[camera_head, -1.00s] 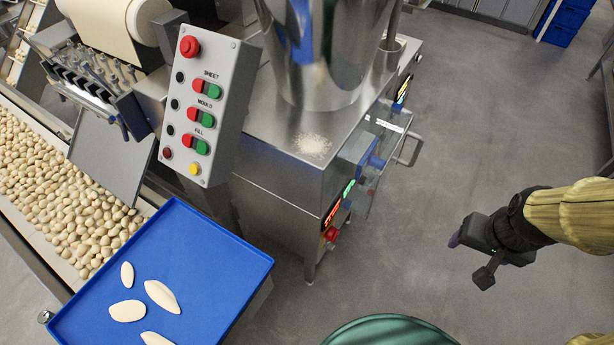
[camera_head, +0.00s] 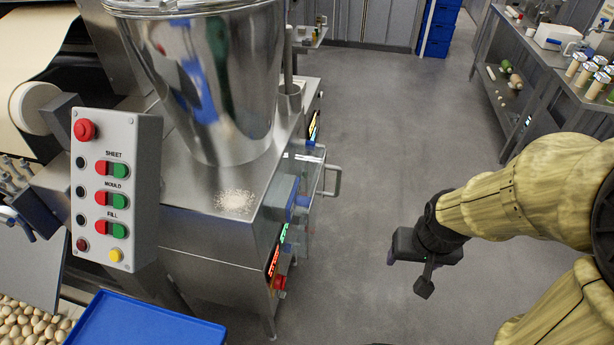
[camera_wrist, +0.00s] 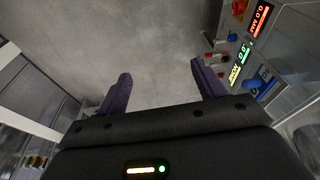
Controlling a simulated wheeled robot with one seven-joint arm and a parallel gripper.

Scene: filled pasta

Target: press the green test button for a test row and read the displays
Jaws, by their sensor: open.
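My gripper (camera_head: 392,256) hangs over open floor, right of the filling machine (camera_head: 220,235) and apart from it. In the wrist view its two purple fingers (camera_wrist: 160,70) are spread with nothing between them. On the machine's side a red-lit display (camera_head: 273,261) and a green-lit display (camera_head: 284,233) show edge-on. The wrist view shows the red display (camera_wrist: 260,17) reading about 0.0 MM, the green one (camera_wrist: 243,54) about 0.0, and a yellow one (camera_wrist: 235,74) that seems to read NONE. I cannot make out a green test button beside them.
A control panel (camera_head: 145,200) carries red and green button pairs labelled SHEET, MOULD and FILL. A clear guard with a handle (camera_head: 334,180) juts from the machine. A blue tray (camera_head: 150,325) is at lower left. A bench (camera_head: 545,55) stands at right; the floor between is clear.

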